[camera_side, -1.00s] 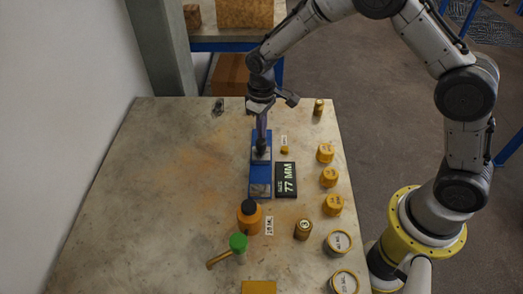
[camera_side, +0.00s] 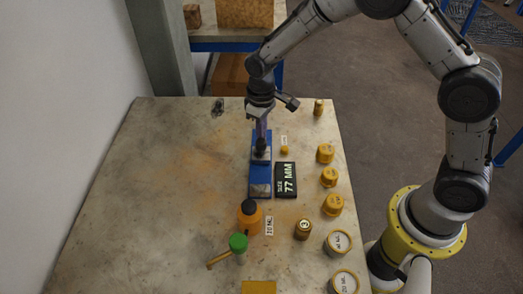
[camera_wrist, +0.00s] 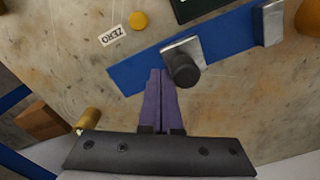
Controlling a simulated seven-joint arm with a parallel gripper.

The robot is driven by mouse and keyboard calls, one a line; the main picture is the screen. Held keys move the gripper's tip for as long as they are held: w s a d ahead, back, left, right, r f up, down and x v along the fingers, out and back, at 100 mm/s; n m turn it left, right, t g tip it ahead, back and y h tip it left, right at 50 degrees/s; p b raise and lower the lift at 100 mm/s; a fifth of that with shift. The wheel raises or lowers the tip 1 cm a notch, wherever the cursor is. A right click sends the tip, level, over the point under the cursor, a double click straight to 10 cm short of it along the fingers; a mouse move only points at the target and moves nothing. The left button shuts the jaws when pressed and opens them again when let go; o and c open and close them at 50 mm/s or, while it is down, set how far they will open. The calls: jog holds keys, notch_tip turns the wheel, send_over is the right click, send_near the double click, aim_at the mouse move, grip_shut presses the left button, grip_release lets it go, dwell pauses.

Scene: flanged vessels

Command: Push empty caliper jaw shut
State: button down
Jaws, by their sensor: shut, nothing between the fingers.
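The caliper is a blue rail (camera_side: 260,174) lying on the table. A silver sliding jaw (camera_wrist: 179,48) with a black knob (camera_wrist: 183,71) stands partway along it, and a silver fixed jaw (camera_side: 260,190) is at the near end. The space between the jaws is empty. My gripper (camera_wrist: 161,72) is shut and empty, its purple fingers pointing down over the rail on the far side of the knob. Its tips are close to the knob; I cannot tell if they touch. In the side view the knob partly hides them. The black display (camera_side: 285,180) reads 77 MM.
A yellow button (camera_wrist: 139,20) and a ZERO label (camera_wrist: 114,36) lie beside the rail. An orange bottle (camera_side: 249,217) and a green-headed mallet (camera_side: 238,243) are nearer the camera.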

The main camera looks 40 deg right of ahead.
aim_at(261, 167)
jog(key=shift+s+a, duration=2.8)
jog(key=shift+s, duration=0.15)
dwell(0.3)
jog(key=shift+w+d, duration=0.5)
jog(key=shift+w, duration=0.15)
notch_tip(261, 167, up, 9)
dwell(0.8)
